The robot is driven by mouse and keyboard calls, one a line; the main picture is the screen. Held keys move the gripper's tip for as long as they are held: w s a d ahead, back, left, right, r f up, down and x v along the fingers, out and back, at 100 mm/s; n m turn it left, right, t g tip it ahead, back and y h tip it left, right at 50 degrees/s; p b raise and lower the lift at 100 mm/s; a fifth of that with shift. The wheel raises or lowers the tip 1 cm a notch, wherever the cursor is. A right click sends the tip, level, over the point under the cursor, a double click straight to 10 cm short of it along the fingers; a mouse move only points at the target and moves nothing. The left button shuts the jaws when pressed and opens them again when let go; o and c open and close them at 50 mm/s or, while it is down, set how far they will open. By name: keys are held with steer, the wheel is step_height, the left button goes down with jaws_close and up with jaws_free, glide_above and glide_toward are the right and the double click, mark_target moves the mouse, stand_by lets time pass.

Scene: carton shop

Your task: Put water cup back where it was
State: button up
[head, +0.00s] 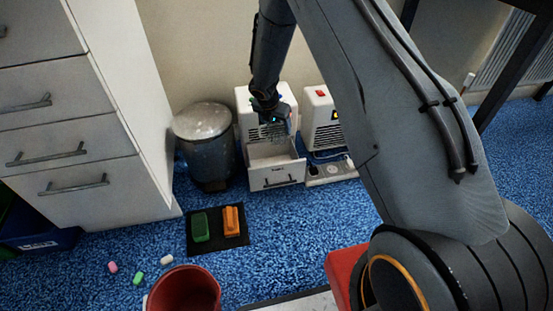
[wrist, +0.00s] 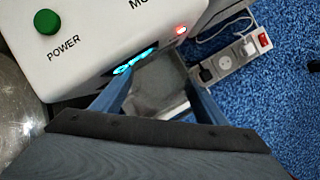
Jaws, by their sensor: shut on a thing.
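My gripper (head: 278,117) is in front of the white machine (head: 246,97) by the back wall. It is shut on a clear, greyish thing that I take for the water cup (head: 268,134), hard to make out. In the wrist view my gripper (wrist: 157,100) has a blue finger on each side of the greyish cup (wrist: 158,82). The cup is close to the front of the machine (wrist: 85,35), above an open drawer-like part (head: 277,176) with a dark handle. I cannot tell whether the cup touches it.
A metal bin (head: 207,150) stands left of the machine. A second white unit (head: 322,120) and a power strip (head: 331,171) are to the right. A white drawer cabinet (head: 75,120) is at left. A dark mat (head: 217,243) and red bucket (head: 184,292) are nearer.

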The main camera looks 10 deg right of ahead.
steer(key=f+b, duration=0.3)
steer(key=f, duration=0.5)
steer(key=f+b, duration=0.4)
steer(key=f, duration=0.5)
steer(key=shift+s+a+f, duration=0.15)
steer(key=shift+s+f, duration=0.05)
steer(key=shift+f, duration=0.1)
steer(key=shift+f, duration=0.1)
steer(key=o, duration=0.9)
